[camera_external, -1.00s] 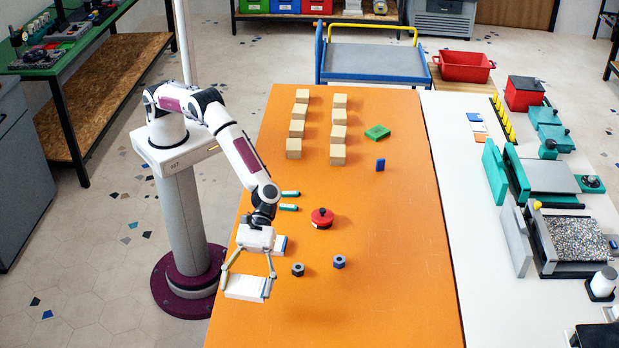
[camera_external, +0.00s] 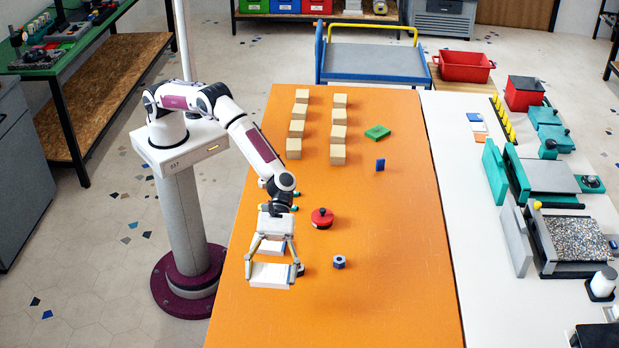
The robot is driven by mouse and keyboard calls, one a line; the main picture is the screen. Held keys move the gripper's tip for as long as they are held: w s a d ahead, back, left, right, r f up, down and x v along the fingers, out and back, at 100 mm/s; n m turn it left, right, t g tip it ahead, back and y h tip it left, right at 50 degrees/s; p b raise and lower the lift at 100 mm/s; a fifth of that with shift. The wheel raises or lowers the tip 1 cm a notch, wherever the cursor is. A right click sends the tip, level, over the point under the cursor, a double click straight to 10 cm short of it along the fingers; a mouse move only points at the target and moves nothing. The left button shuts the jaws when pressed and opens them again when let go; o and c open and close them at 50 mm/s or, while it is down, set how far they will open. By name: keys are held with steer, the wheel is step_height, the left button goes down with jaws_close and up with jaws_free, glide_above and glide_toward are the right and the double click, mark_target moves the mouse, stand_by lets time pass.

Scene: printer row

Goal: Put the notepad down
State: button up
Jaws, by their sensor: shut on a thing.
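The notepad (camera_external: 270,276) is a white block with a blue strip at its right end. My gripper (camera_external: 274,268) is shut on it, with one finger at each end, over the near left part of the orange table (camera_external: 380,260). I cannot tell whether its underside touches the table. Another white piece (camera_external: 268,246) shows between the fingers behind the held notepad, mostly covered by my gripper.
A dark nut (camera_external: 301,269) is partly hidden at the notepad's right, and a blue-grey nut (camera_external: 339,262) stands farther right. A red round knobbed piece (camera_external: 322,218) is behind. Wooden blocks (camera_external: 338,155) stand at the back. The table's near right is clear.

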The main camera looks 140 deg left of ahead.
steer(key=s+a+r+n+t+y, duration=0.1)
steer(key=s+a, duration=0.1)
steer(key=a, duration=0.9)
steer(key=s+a+n+t+y, duration=0.1)
steer(key=s+a+n+y, duration=0.15)
steer(key=a, duration=0.85)
steer(key=s+a+r+n+t+y, duration=0.1)
steer(key=s+a, duration=0.1)
steer(key=a, duration=1)
steer(key=s+a+f+n+y, duration=0.1)
steer(key=s+a+f+n, duration=0.1)
steer(key=s+a, duration=1.05)
steer(key=s+d+m+h, duration=0.1)
steer(key=s+d+m, duration=0.1)
steer(key=s, duration=0.5)
steer(key=shift+d+f, duration=0.45)
steer(key=shift+d, duration=0.2)
steer(key=shift+f, duration=0.15)
steer(key=shift+f, duration=3)
